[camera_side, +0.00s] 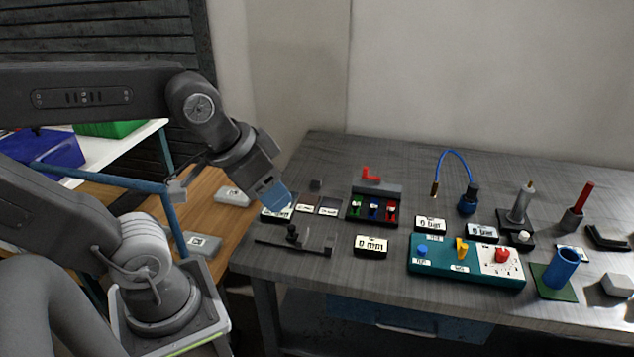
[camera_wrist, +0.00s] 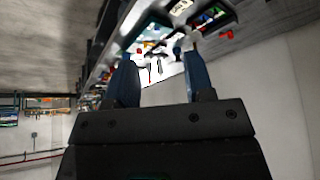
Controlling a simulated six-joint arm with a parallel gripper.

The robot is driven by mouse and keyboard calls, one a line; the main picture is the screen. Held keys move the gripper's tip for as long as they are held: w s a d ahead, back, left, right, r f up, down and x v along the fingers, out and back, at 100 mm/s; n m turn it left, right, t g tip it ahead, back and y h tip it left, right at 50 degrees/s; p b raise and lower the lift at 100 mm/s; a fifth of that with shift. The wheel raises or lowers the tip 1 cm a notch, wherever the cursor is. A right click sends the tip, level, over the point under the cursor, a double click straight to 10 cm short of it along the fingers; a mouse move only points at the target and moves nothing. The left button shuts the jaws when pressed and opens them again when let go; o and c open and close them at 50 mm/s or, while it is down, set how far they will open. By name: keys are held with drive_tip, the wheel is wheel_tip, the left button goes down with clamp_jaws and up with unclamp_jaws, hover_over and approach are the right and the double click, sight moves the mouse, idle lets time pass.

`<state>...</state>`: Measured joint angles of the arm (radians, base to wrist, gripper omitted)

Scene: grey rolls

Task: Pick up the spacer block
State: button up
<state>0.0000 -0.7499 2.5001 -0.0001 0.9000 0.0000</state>
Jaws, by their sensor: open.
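My gripper (camera_side: 275,197) has blue fingers and is at the left end of the metal table, pointing down over a small labelled piece. In the wrist view my gripper (camera_wrist: 156,62) is open, with both fingers apart and nothing seen between them. I cannot tell for sure which thing is the spacer block. White-labelled dark blocks stand near the middle, one at the front (camera_side: 371,246) and one farther back (camera_side: 430,223). A pale block (camera_side: 618,285) lies at the right edge.
A black rack (camera_side: 374,204) with coloured pieces stands right of my gripper. A teal panel (camera_side: 467,262) with knobs lies at front centre. A blue cable (camera_side: 455,152), upright posts (camera_side: 521,203) and a blue cup (camera_side: 561,268) stand to the right. A thin black bar (camera_side: 293,247) lies in front.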

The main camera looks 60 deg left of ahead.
drive_tip(key=shift+o, duration=1.2)
